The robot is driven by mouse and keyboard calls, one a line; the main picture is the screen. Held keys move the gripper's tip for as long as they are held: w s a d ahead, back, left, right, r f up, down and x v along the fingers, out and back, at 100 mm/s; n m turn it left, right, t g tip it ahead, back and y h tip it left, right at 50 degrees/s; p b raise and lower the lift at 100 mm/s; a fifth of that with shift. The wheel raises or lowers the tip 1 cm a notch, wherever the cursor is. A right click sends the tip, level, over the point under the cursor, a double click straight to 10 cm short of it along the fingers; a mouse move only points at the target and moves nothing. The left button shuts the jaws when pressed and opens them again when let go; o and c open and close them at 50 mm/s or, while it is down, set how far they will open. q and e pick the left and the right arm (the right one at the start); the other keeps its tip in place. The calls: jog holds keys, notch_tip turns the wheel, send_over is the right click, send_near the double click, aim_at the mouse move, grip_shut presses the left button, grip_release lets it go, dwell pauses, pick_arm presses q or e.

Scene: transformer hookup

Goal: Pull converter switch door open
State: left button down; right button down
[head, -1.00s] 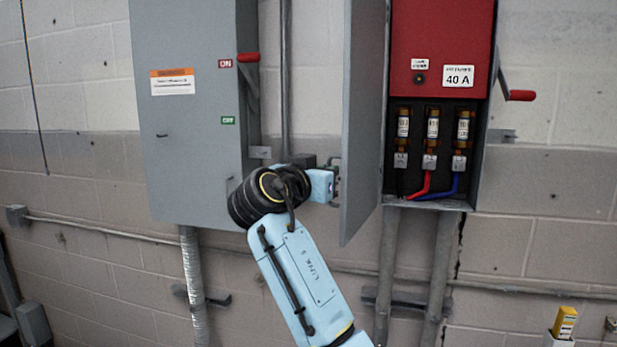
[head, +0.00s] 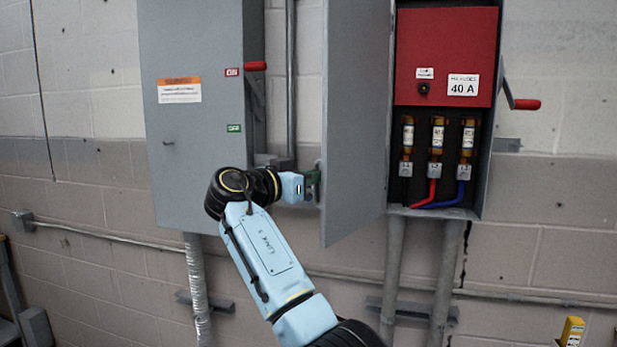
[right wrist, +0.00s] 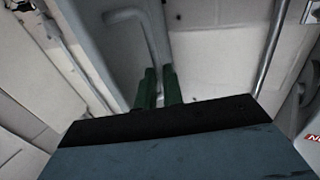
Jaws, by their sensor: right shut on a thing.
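The grey switch door (head: 355,110) stands swung out to the left of its box, edge towards me. The open box (head: 487,165) shows a red panel (head: 430,50) marked 40 A and several fuses above red and blue wires. My right gripper (head: 315,178) is at the door's left edge, its green fingers partly hidden. In the right wrist view the green fingers (right wrist: 159,88) are close together at the grey bent door handle (right wrist: 150,35), shut on it. The exact contact is hard to see. My left gripper is in neither view.
A closed grey box (head: 195,125) with ON and OFF labels and a red-tipped lever (head: 255,66) stands left of the door, close to my right gripper. Conduits (head: 393,260) run below. A yellow object (head: 572,331) shows at the lower right.

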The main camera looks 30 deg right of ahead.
jog(key=shift+d, duration=0.2)
jog(key=c, duration=1.5)
grip_release()
jog(key=shift+d, duration=0.2)
jog(key=shift+a, duration=0.15)
jog(key=shift+a, duration=0.15)
jog(key=b+v, duration=0.2)
jog(key=v, duration=1.1)
jog(key=shift+s+b, duration=0.1)
jog(key=shift+b, duration=0.2)
